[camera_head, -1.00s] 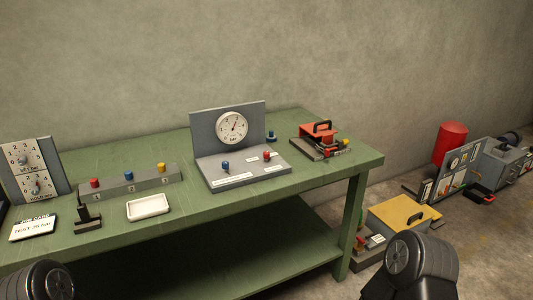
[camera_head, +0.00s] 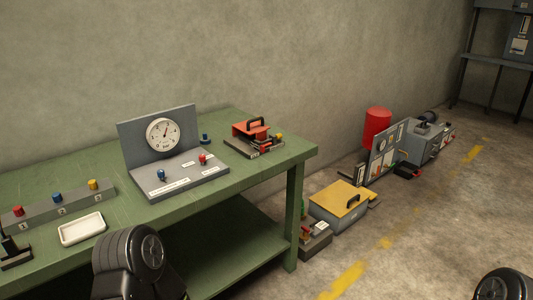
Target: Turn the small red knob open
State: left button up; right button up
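A small red knob (camera_head: 203,158) sits on the right of the base of a grey gauge stand (camera_head: 188,181), with a white label beside it. A blue knob (camera_head: 161,174) sits on the left of the same base. The round white gauge (camera_head: 163,134) is on the upright panel behind them. Another red knob (camera_head: 18,211) is on a long grey block at the left, by the number 1. Dark rounded parts of my arms show at the bottom left of centre and at the bottom right corner. No gripper fingers can be made out.
The green bench (camera_head: 250,168) carries a white tray (camera_head: 82,229) and a red-topped unit with a black handle (camera_head: 256,124). Right of it on the floor are a yellow-lidded box (camera_head: 340,201), a red cylinder (camera_head: 377,128) and grey units. Floor with yellow marks is open at the right.

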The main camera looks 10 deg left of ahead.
aim_at(202, 157)
jog(key=i+j, duration=0.15)
jog(key=i, duration=0.3)
jog(key=i+j+z, duration=0.1)
jog(key=i, duration=0.35)
jog(key=i+j, duration=0.15)
jog(key=i, duration=0.3)
